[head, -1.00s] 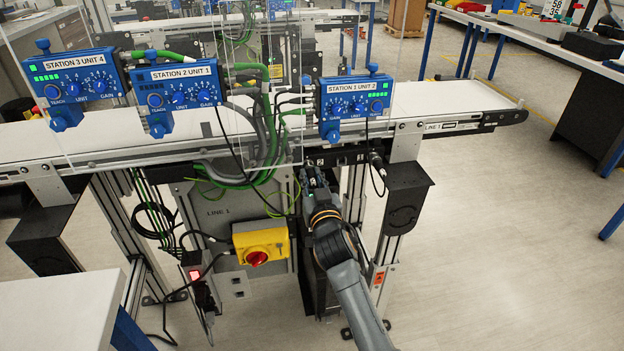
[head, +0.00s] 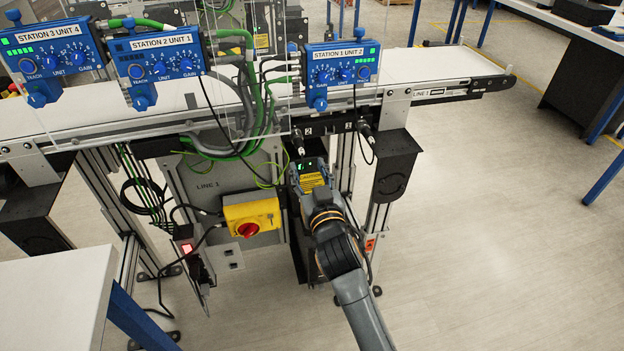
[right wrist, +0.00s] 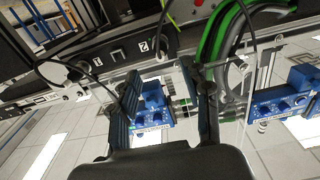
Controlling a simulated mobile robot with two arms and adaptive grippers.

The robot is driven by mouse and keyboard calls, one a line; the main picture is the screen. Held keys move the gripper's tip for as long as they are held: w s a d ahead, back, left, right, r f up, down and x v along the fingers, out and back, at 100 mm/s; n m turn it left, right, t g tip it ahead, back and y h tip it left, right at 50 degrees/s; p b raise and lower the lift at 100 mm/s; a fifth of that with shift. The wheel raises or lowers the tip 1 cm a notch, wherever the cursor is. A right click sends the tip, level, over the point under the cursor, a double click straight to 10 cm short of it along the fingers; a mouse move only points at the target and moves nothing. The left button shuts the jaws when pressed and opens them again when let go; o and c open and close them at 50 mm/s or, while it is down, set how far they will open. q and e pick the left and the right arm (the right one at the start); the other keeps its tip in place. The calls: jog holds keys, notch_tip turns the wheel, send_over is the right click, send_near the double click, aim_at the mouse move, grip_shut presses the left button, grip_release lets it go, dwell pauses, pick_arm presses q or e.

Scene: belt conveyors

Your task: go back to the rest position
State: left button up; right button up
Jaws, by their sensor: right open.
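My right gripper (head: 303,163) is in front of the conveyor frame, just below the black socket strip (head: 334,129), pointing away from me. In the right wrist view its two dark fingers (right wrist: 163,100) are spread apart with nothing between them. A black cable plug (head: 299,146) is at the strip just above the gripper; whether they touch is hard to tell. My left gripper does not show.
Blue units labelled Station 3 Unit 4 (head: 52,58), Station 2 Unit 1 (head: 156,62) and Station 1 Unit 2 (head: 339,70) stand along the conveyor (head: 420,66). A yellow box with a red knob (head: 250,214) is left of my right arm.

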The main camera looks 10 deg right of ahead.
jog(key=s+f+n+g+p, duration=0.1)
jog(key=s+f+g, duration=0.3)
jog(key=f, duration=0.9)
jog(key=s+f+g, duration=0.2)
jog(key=s+f, duration=0.5)
jog(key=f, duration=0.5)
jog(key=s+f+n+g+p, duration=0.1)
jog(key=s+f+g, duration=0.3)
jog(key=f, duration=0.9)
jog(key=s+d+f+g, duration=0.2)
jog(key=s+d+f, duration=0.2)
jog(key=s, duration=0.8)
jog(key=s+d+f+g+p, duration=0.1)
jog(key=s+d+f, duration=0.3)
jog(key=s+f, duration=0.4)
jog(key=s+d+f+g, duration=0.4)
jog(key=s+f, duration=0.3)
jog(key=s, duration=1)
jog(key=shift+s+h, duration=0.3)
jog(key=shift+s, duration=0.05)
jog(key=shift+o, duration=0.4)
jog(key=shift+w, duration=0.1)
